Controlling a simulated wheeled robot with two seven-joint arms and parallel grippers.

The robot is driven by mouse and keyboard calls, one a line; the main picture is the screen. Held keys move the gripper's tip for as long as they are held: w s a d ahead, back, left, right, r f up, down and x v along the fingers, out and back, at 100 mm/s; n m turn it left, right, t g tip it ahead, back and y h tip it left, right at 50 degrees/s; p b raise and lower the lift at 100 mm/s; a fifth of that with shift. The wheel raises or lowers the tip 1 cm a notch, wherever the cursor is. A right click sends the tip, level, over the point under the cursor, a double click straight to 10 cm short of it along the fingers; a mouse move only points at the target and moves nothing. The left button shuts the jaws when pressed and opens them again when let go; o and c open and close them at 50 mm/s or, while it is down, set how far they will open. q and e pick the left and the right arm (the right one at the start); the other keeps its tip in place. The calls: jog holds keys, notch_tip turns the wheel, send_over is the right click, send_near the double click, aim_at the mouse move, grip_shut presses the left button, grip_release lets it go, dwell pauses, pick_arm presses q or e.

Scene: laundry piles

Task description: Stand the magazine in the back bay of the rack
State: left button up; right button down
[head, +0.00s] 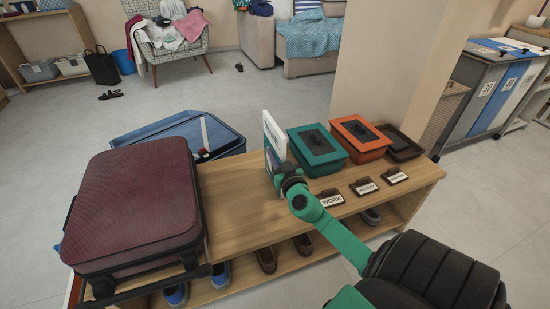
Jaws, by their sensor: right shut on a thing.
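A thin upright magazine (274,136), white with a lettered cover, stands at the middle of the wooden bench, left of the green box. My right gripper (283,176) is at its lower part and shut on it. The gripper and wrist hide much of its lower end. I cannot make out the rack or its bays clearly, nor whether the magazine touches anything below. My left gripper is not in view.
Shoes lie below. A blue open case (190,133) is behind. The bench's middle is clear.

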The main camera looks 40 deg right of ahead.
jog(key=c, duration=1.3)
grip_release()
jog(key=o, duration=0.5)
jog(key=shift+c, duration=0.2)
